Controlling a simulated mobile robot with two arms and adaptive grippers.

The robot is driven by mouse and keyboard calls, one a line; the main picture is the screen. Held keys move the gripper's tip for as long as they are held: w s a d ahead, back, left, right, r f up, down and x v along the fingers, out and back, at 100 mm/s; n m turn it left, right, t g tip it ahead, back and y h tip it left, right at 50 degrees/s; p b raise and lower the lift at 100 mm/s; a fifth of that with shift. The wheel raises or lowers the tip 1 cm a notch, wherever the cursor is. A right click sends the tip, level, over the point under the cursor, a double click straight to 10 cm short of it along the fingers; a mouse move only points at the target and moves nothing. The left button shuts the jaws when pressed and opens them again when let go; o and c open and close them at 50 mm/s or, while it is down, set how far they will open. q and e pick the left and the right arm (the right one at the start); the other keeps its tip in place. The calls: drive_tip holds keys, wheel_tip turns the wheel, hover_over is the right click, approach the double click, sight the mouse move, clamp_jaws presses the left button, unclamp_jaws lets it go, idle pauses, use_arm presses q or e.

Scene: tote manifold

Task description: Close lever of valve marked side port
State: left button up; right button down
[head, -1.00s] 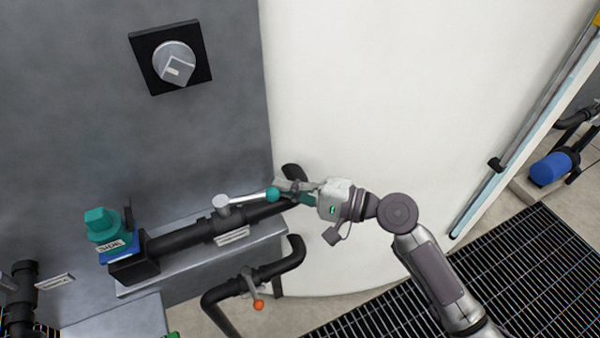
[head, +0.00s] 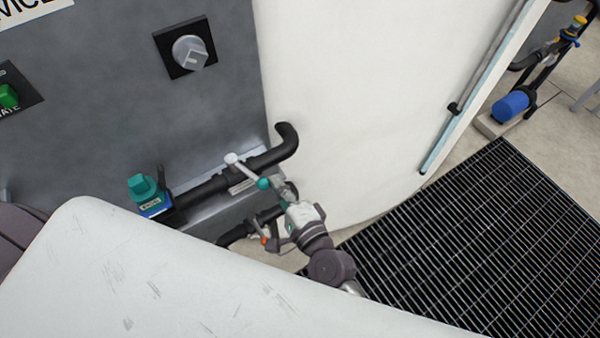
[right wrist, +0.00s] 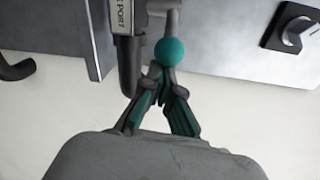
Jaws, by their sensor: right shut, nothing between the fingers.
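The side port valve lever is a pale bar with a teal ball (head: 262,183) at its end. It pivots on a pale hub (head: 231,158) over a black pipe (head: 205,187) and slants across the pipe, down to the right. A label (right wrist: 124,14) in the right wrist view reads "PORT", its first part cut off. My right gripper (head: 284,191) is shut and empty, just right of the ball. In the right wrist view its closed fingertips (right wrist: 163,73) are right by the ball (right wrist: 170,52); contact is unclear. My left gripper is not in view.
A teal-capped valve (head: 142,187) stands on the pipe's left end. A lower pipe with an orange-tipped handle (head: 264,240) is close to my right gripper. Black floor grating (head: 450,235) lies open at the right.

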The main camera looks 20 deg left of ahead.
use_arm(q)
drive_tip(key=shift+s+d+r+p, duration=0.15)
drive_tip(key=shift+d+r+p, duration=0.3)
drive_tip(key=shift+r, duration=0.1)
use_arm(e)
drive_tip(key=s, duration=0.2)
drive_tip(key=s+a, duration=0.1)
drive_tip(key=shift+s+a+f, duration=0.1)
drive_tip(key=shift+s+a, duration=0.1)
drive_tip(key=shift+s, duration=0.2)
